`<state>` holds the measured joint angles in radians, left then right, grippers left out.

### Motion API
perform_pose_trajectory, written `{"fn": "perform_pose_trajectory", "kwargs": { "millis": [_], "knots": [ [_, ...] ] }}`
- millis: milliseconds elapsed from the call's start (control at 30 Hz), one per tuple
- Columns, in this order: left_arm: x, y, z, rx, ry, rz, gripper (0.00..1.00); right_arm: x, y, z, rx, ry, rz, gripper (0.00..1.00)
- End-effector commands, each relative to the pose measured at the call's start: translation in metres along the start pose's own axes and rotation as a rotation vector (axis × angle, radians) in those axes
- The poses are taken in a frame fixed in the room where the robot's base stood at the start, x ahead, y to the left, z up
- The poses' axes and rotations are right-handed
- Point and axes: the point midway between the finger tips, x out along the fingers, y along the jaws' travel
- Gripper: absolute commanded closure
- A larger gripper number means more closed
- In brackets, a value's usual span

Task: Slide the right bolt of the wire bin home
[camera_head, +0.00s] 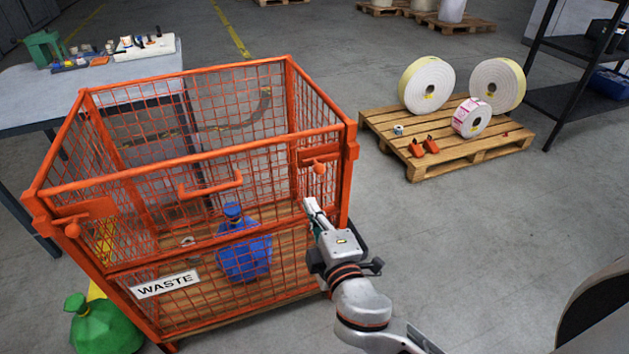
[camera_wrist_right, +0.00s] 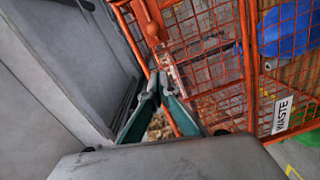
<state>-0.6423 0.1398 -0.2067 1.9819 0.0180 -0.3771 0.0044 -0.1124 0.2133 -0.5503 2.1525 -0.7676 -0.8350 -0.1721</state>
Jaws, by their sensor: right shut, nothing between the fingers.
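The orange wire bin (camera_head: 215,149) stands in front of me, with a WASTE sign on its front. Its right bolt (camera_head: 319,167) is on the front's upper right corner, with a round knob hanging below a bar. In the right wrist view an orange ball knob (camera_wrist_right: 152,29) shows above the fingertips. My right gripper (camera_head: 312,207) is shut and empty, below the right bolt by the bin's right front post. Its closed fingertips (camera_wrist_right: 158,84) look apart from the knob. How far the bolt is in cannot be told. My left gripper is not in view.
A left bolt (camera_head: 72,229) sits at the bin's left corner and a handle (camera_head: 211,184) between them. A blue bag (camera_head: 243,252) is inside. A green bag (camera_head: 103,326) lies at left. A pallet (camera_head: 447,150) with label rolls stands right, with clear floor between.

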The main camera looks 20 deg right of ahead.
Motion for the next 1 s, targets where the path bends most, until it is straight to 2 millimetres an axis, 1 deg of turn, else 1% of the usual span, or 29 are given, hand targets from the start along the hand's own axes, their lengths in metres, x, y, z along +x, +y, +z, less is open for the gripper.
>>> {"fn": "perform_pose_trajectory", "kwargs": {
  "millis": [300,367,467,567,800,967,1000],
  "knots": [
    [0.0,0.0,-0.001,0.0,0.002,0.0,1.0,0.001,0.0,0.0,-0.001,0.0,0.001,1.0],
    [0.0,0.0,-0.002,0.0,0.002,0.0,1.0,0.003,0.0,0.0,-0.001,0.0,0.001,1.0],
    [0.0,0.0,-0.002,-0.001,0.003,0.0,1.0,0.011,0.001,0.0,-0.002,0.0,0.003,1.0],
    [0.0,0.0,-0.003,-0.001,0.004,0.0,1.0,0.026,0.002,0.0,-0.002,0.0,0.004,1.0],
    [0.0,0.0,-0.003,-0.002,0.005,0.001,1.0,0.073,0.001,0.0,-0.003,-0.001,0.003,1.0],
    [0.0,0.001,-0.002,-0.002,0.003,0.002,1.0,0.103,0.001,0.0,-0.002,-0.001,0.003,1.0],
    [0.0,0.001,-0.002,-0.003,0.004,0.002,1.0,0.104,0.0,0.009,-0.006,-0.003,0.0,1.0]
  ]
}}
